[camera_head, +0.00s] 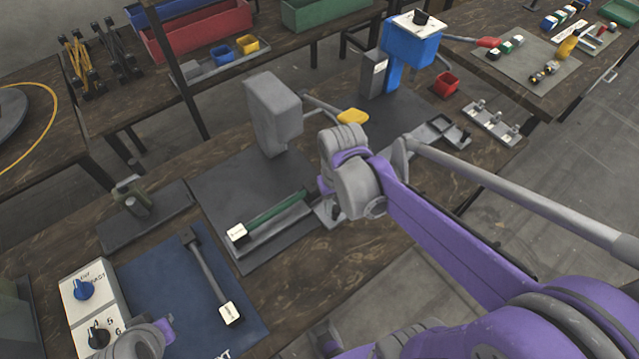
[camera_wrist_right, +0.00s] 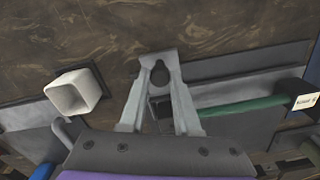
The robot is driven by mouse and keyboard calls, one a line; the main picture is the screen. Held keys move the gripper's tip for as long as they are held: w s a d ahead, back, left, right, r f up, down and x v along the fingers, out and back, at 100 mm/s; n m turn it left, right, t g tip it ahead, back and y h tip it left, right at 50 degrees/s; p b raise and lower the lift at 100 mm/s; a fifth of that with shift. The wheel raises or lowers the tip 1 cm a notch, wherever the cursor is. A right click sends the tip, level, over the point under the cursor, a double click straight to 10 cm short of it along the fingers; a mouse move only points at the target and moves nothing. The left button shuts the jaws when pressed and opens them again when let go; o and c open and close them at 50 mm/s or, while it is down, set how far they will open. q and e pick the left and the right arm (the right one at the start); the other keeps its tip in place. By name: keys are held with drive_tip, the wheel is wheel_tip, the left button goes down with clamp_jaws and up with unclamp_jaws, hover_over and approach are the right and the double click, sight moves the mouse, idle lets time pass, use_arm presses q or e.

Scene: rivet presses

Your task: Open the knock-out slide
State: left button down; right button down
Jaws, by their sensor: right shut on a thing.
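My right gripper (camera_head: 328,214) is at the right edge of the dark base plate (camera_head: 222,190) of the grey press (camera_head: 273,112). In the right wrist view the fingers (camera_wrist_right: 160,68) come together around a small dark knob (camera_wrist_right: 160,76), which I take to be the slide's handle. The knob is hidden in the head view. A green bar (camera_head: 278,212) with a white-faced dark block (camera_head: 237,233) lies along the plate's front, left of the gripper. How far the slide is out cannot be told. My left gripper shows only as a grey and purple part at the bottom left; its fingers cannot be made out.
A blue press (camera_head: 411,47) stands behind to the right, with a red bin (camera_head: 446,84) beside it. A yellow-ended lever (camera_head: 352,116) is just behind my right wrist. A blue mat (camera_head: 168,290) with a dark-handled tool and a switch box (camera_head: 88,292) lie front left.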

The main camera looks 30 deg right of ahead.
drive_tip(key=shift+s+d, duration=0.1)
drive_tip(key=shift+s, duration=0.8)
drive_tip(key=c, duration=0.6)
unclamp_jaws()
wheel_tip(320, 180, up, 11)
drive_tip(key=shift+f+p, duration=0.1)
drive_tip(key=shift+p, duration=0.65)
drive_tip(key=a+f+n+t, duration=0.1)
drive_tip(key=a+f, duration=0.1)
drive_tip(key=s+a+f+t, duration=0.1)
drive_tip(key=a+f+t, duration=0.1)
drive_tip(key=a, duration=0.1)
drive_tip(key=a+f+n+t, duration=0.1)
drive_tip(key=a+f+t, duration=0.1)
drive_tip(key=shift+s+a+f+n, duration=0.15)
drive_tip(key=shift+s+f+n, duration=0.15)
drive_tip(key=shift+s+f, duration=0.1)
